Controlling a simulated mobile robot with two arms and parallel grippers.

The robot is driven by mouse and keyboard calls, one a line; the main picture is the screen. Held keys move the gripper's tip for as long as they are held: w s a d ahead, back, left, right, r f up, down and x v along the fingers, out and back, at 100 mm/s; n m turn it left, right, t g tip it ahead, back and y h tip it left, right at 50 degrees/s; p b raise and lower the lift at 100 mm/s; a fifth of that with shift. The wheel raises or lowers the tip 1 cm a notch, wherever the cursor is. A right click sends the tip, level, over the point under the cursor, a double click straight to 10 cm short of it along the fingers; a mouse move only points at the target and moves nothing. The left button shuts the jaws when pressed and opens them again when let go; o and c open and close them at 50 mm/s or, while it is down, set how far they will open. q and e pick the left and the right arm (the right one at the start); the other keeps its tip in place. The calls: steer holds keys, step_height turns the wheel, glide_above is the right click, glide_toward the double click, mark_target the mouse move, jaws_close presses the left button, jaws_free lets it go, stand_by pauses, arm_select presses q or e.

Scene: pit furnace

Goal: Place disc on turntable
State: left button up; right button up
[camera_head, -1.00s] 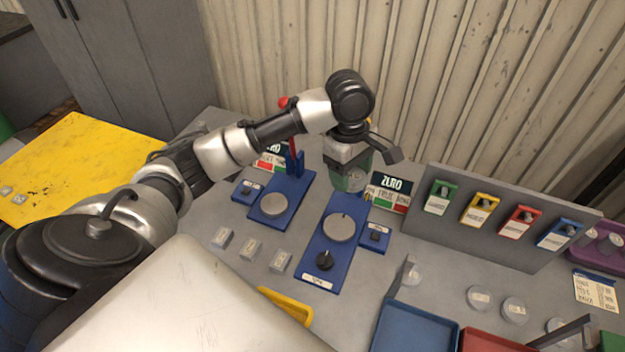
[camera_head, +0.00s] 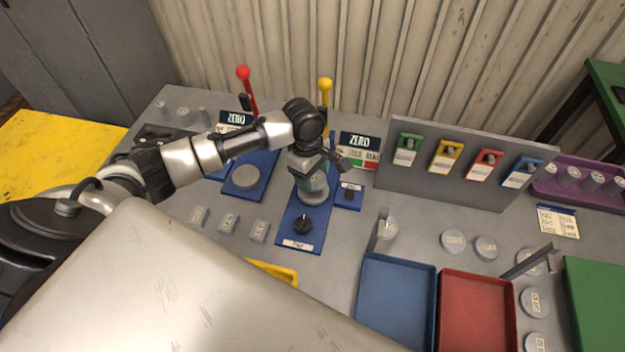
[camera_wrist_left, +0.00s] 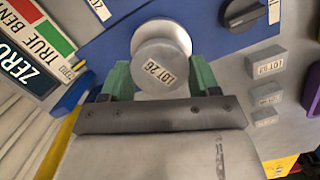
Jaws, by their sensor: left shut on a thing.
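My left gripper (camera_head: 311,178) reaches down over the blue station with the yellow-knobbed lever. In the left wrist view its green fingers (camera_wrist_left: 161,76) are shut on a grey disc (camera_wrist_left: 160,68) labelled "LOT 26". The round grey turntable (camera_wrist_left: 163,36) lies just behind the disc, which overlaps it in that view. In the head view the turntable (camera_head: 313,196) is partly hidden under the gripper. I cannot tell whether the disc touches it. A second turntable (camera_head: 245,177) is bare on the blue station to the left. My right gripper is not in view.
A black knob (camera_head: 303,224) sits in front of the turntable. Small grey blocks (camera_head: 229,222) stand to the left. A blue tray (camera_head: 361,301) and a red tray (camera_head: 444,301) lie at the front right, with loose discs (camera_head: 453,240) behind. A grey panel (camera_head: 400,185) stands behind.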

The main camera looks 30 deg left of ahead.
mark_target(313, 182)
arm_select(q)
steer(key=shift+f, duration=1.55)
steer(key=o, duration=1.2)
steer(key=shift+f, duration=0.1)
steer(key=shift+c, duration=0.2)
steer(key=r, duration=0.4)
steer(key=a+r, duration=0.1)
steer(key=r, duration=0.3)
steer(key=a+r, duration=0.1)
steer(key=r, duration=0.3)
steer(key=shift+w+b, duration=0.1)
steer(key=shift+b, duration=0.2)
